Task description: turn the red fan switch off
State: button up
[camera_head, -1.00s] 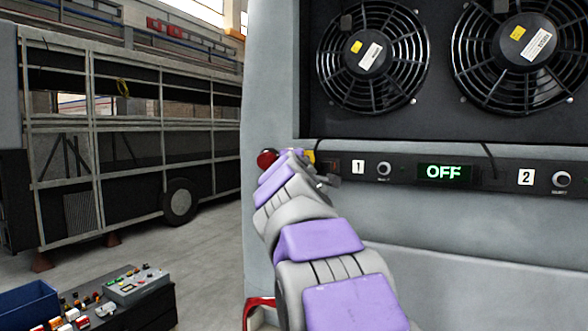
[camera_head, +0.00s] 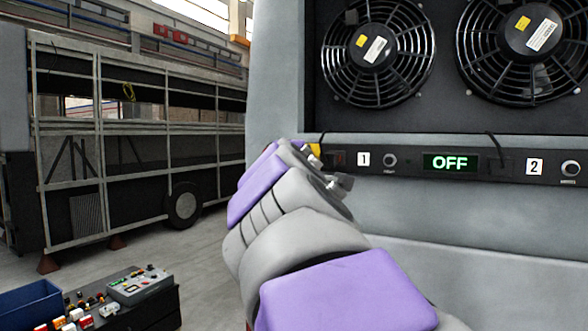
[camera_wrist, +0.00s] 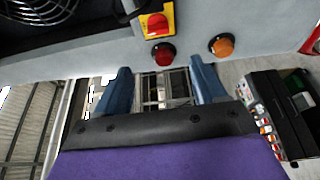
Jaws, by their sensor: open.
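In the wrist view a red switch (camera_wrist: 155,25) sits on a yellow square plate at the top of the grey housing. A corner of the yellow plate (camera_head: 315,149) shows in the head view; my arm hides the rest. A round red part (camera_wrist: 164,54) and a round orange part (camera_wrist: 222,45) are below it in the wrist view. My gripper (camera_wrist: 160,76) is open and empty, its two blue fingers below the switch in the picture and apart from it. In the head view the gripper's fingers are hidden behind my arm. The display (camera_head: 450,162) reads OFF in green.
Two black fans (camera_head: 378,52) sit in the housing above the control strip (camera_head: 500,167), which has labels 1 and 2 with knobs. A bench (camera_head: 145,305) with small parts and a blue bin (camera_head: 30,305) stand lower left. A bus frame (camera_head: 130,150) is behind; open floor lies between.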

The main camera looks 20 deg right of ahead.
jog(key=shift+v, duration=1.6)
jog(key=shift+f, duration=0.1)
jog(key=s+f+m+g+y+b, duration=0.1)
jog(key=s+f+m+g+b, duration=0.2)
jog(key=f, duration=1.1)
jog(key=s+f+m+g+y+b, duration=0.2)
jog(key=s+f+g+b, duration=0.3)
jog(key=f, duration=0.9)
jog(key=s+f+m+g+y+b, duration=0.15)
jog(key=f+b, duration=0.35)
jog(key=f, duration=0.9)
jog(key=s+a+f+m+g+y+b, duration=0.1)
jog(key=s+a+f+m+g+b, duration=0.1)
jog(key=s+f, duration=0.6)
jog(key=s+a+f+m+g+y+b, duration=0.2)
jog(key=s+a+f+b, duration=0.3)
jog(key=s+f, duration=0.4)
jog(key=s+a+f+m+g+y+b, duration=0.1)
jog(key=s+a+f+m+g+b, duration=0.1)
jog(key=s+f, duration=0.6)
notch_tip(320, 180, down, 6)
jog(key=shift+s+a+f+g+b, duration=0.1)
jog(key=shift+s+a+g+b, duration=0.05)
jog(key=shift+a+g+b, duration=0.75)
